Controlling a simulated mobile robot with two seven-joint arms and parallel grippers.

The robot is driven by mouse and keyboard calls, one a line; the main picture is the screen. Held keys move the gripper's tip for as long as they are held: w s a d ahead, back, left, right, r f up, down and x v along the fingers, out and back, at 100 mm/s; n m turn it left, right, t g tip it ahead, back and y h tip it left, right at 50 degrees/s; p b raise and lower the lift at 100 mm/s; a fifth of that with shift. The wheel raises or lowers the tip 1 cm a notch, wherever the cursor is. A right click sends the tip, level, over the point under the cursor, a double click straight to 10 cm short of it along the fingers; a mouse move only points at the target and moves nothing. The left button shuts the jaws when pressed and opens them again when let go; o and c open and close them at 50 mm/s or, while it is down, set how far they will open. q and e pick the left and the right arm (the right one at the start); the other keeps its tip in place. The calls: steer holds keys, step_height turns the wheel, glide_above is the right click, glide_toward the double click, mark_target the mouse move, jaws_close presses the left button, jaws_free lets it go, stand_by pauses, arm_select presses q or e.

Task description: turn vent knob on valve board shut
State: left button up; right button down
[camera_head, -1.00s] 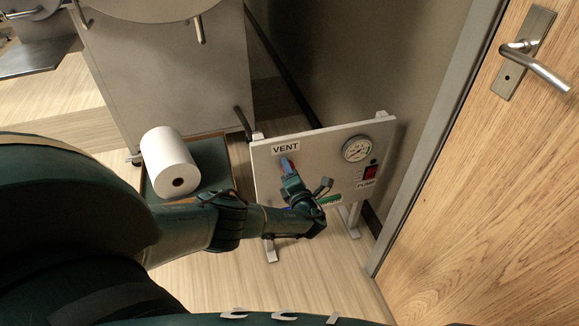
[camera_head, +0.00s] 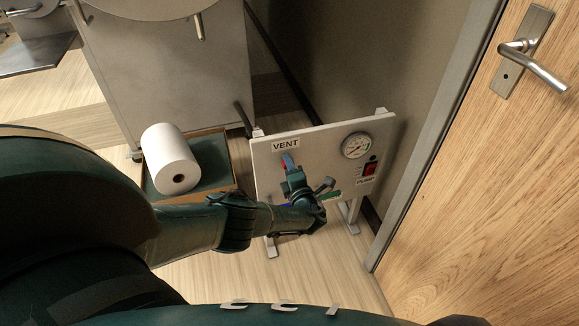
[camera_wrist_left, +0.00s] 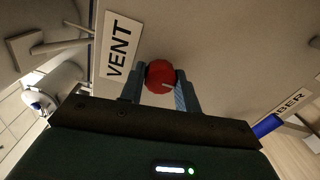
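The valve board (camera_head: 325,160) is a pale upright panel on legs, with a VENT label (camera_head: 286,144) at its upper left. The vent knob (camera_head: 289,160) is red and sits just below that label, partly hidden by my gripper. In the left wrist view the round vent knob (camera_wrist_left: 160,76) shows a pale mark toward its lower right. My left gripper (camera_head: 290,166) reaches the board from the left. Its two fingers, seen in the wrist view (camera_wrist_left: 161,88), lie on either side of the knob with no clear gap, shut on it. My right gripper is not in view.
The board also carries a gauge (camera_head: 357,145) and a red PUMP switch (camera_head: 371,168). A blue part (camera_wrist_left: 266,126) shows near another label. A white roll (camera_head: 169,158) lies on a tray left of the board. A wooden door (camera_head: 490,190) stands at right.

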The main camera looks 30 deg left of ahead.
arm_select(q)
steer(key=o, duration=0.5)
steer(key=shift+c, duration=0.2)
steer(key=p+v, duration=0.4)
steer(key=v, duration=0.9)
steer(key=shift+d+p, duration=0.15)
steer(key=shift+p, duration=0.25)
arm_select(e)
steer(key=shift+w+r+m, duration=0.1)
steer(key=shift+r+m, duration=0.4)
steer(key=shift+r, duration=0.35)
arm_select(q)
steer(key=shift+f, duration=0.15)
